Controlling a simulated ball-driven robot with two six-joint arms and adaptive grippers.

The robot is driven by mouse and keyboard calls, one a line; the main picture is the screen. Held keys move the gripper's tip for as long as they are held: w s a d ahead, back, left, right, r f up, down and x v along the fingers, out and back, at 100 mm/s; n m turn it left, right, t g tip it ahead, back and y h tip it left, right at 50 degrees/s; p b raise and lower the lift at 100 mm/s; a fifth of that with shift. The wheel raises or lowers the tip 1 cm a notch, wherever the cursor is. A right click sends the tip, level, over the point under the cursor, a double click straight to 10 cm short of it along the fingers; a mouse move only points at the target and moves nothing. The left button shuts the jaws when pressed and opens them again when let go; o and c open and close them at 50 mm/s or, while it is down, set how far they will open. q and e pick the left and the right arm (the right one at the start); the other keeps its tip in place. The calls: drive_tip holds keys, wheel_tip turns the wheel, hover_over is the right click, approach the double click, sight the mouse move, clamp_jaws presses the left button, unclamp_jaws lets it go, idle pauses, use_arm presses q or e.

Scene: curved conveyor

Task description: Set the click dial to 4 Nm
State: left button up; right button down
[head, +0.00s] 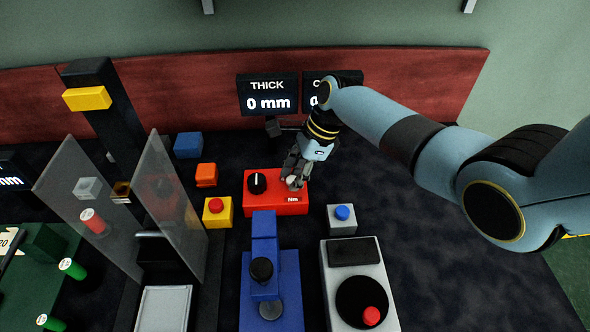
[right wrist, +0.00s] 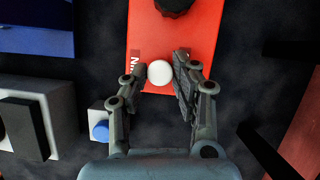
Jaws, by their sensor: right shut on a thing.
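A red box (head: 262,207) lies on the dark table, with a black dial (head: 257,183) with a white pointer mark on its left part and a small "Nm" label (head: 292,199) near its front right. The black dial is partly cut off at the top of the right wrist view (right wrist: 175,4). A white round knob (right wrist: 160,72) sits at the box's other end. My right gripper (head: 293,181) is shut on this white knob, one finger on each side. The fingers partly hide the knob in the head view. My left gripper is not in view.
A yellow box with a red button (head: 217,211) stands left of the red box, a grey box with a blue button (head: 342,219) right. A blue device (head: 270,290) stands in front. Behind, one display (head: 268,94) reads "THICK 0 mm"; my arm partly covers another (head: 316,95).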

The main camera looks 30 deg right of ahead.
drive_tip(key=n+g, duration=0.1)
drive_tip(key=n, duration=0.1)
drive_tip(key=shift+w+n, duration=0.15)
drive_tip(key=shift+n, duration=0.25)
drive_tip(key=n+g, duration=0.1)
drive_tip(key=n, duration=0.1)
drive_tip(key=shift+w+n, duration=0.1)
drive_tip(key=shift+n, duration=0.3)
drive_tip(key=n+g+b, duration=0.1)
drive_tip(key=n, duration=0.2)
drive_tip(key=n+g+b, duration=0.1)
drive_tip(key=n, duration=0.2)
drive_tip(key=shift+w+a+h+b, duration=0.1)
drive_tip(key=shift+h+b, duration=0.3)
drive_tip(key=c, duration=1.1)
unclamp_jaws()
drive_tip(key=shift+o, duration=0.2)
drive_tip(key=v, duration=1.2)
